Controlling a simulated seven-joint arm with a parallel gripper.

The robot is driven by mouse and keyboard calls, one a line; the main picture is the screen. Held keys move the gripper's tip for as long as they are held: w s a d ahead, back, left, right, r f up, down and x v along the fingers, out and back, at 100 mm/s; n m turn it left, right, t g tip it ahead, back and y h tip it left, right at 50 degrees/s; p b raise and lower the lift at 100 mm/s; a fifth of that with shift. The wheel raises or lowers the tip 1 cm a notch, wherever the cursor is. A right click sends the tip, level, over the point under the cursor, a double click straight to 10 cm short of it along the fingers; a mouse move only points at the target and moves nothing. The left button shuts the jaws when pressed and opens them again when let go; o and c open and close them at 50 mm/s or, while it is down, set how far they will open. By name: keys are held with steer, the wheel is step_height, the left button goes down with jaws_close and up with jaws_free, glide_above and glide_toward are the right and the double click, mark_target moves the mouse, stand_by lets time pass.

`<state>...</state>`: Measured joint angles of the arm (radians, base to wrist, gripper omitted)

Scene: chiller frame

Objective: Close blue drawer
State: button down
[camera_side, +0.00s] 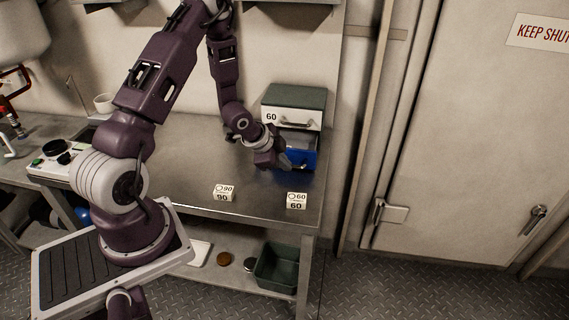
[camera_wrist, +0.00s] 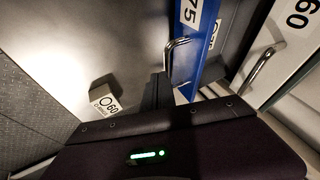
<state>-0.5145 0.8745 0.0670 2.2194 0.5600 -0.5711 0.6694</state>
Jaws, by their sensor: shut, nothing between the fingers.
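The blue drawer (camera_side: 303,156) is the lower drawer of a small cabinet on the bench. It stands out from the cabinet, partly open, with its inside showing below the white drawer. In the wrist view its blue front (camera_wrist: 190,45) carries a "75" label and a metal handle (camera_wrist: 172,60). My gripper (camera_side: 286,165) is low in front of the blue drawer's left part and hides some of it. Its fingers (camera_wrist: 158,92) are shut and empty, beside the blue front on its outer side. I cannot tell whether they touch it.
The white "60" drawer (camera_side: 305,118) above looks closed; its handle (camera_wrist: 258,68) juts out. Small blocks marked 90 (camera_side: 223,193) and 60 (camera_side: 297,201) stand near the bench's front edge. The steel bench top (camera_side: 190,160) is clear left of my gripper.

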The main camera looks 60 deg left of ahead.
steer(key=w+a, duration=0.7)
steer(key=shift+w+a, duration=0.1)
steer(key=shift+w, duration=0.05)
steer(key=shift+w+a, duration=0.2)
steer(key=shift+a, duration=0.1)
